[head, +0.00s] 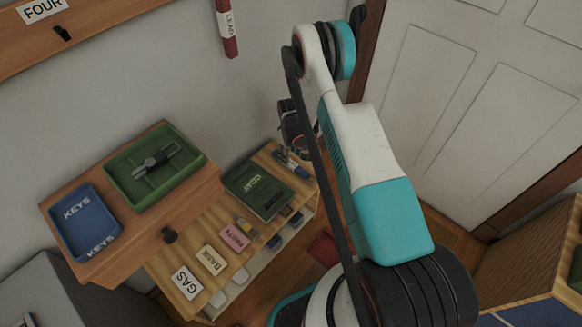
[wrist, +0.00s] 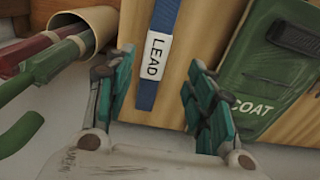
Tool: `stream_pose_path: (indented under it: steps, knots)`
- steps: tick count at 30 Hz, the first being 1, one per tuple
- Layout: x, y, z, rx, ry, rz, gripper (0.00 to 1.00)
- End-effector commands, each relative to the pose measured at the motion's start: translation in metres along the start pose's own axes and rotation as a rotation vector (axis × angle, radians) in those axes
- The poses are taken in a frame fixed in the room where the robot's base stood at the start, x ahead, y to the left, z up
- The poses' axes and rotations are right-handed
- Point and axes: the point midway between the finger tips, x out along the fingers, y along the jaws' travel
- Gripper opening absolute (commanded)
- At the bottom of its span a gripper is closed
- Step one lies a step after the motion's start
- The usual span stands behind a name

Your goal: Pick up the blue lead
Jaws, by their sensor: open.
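The blue lead (wrist: 147,88) is a flat blue strap with a white LEAD label. It lies on the wooden shelf top (wrist: 185,30), left of the green COAT item (wrist: 270,70) in the wrist view. My gripper (wrist: 160,80) is open, with one teal finger on each side of the lead in that view; nothing is held. Whether the fingers touch the lead I cannot tell. In the head view a blue strip that looks like the lead (head: 291,163) lies at the shelf's far end, below my gripper (head: 296,140), which is partly hidden by my arm.
A red LEAD (head: 229,30) hangs on the wall. The shelf unit also holds GAS (head: 185,283), BASK (head: 211,260) and pink (head: 234,237) labels. A green tray (head: 190,155) and blue KEYS tray (head: 105,220) stand left. A tan cylinder (wrist: 100,20) holds red and green rolled things.

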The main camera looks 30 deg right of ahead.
Motion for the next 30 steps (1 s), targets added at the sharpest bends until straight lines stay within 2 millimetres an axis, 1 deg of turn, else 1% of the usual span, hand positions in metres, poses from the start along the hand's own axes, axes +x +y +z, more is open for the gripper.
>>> stream_pose_path:
  steps: [5, 8, 12, 15, 18, 23, 26, 27, 28, 29, 30]
  knots:
    - [0.009, 0.001, 0.0, 0.0, 0.0, 0.0, 0.5]
    - [0.02, 0.003, 0.001, 0.001, 0.0, 0.0, 0.5]
    - [0.041, 0.007, 0.002, 0.0, 0.0, 0.0, 0.5]
    - [0.053, 0.006, 0.001, 0.0, 0.0, 0.0, 0.5]
    - [0.056, 0.006, 0.001, 0.0, 0.0, 0.0, 0.5]
    - [0.054, 0.006, 0.002, 0.0, 0.0, 0.0, 0.5]
    - [0.054, 0.006, 0.002, 0.0, 0.0, 0.0, 0.3]
    - [0.054, 0.006, 0.002, 0.0, 0.0, 0.0, 0.21]
    - [0.054, 0.006, 0.002, 0.0, 0.0, 0.0, 0.14]
    - [0.054, 0.006, 0.001, 0.0, 0.0, 0.0, 0.11]
    - [0.054, 0.006, 0.001, 0.0, 0.0, 0.0, 0.11]
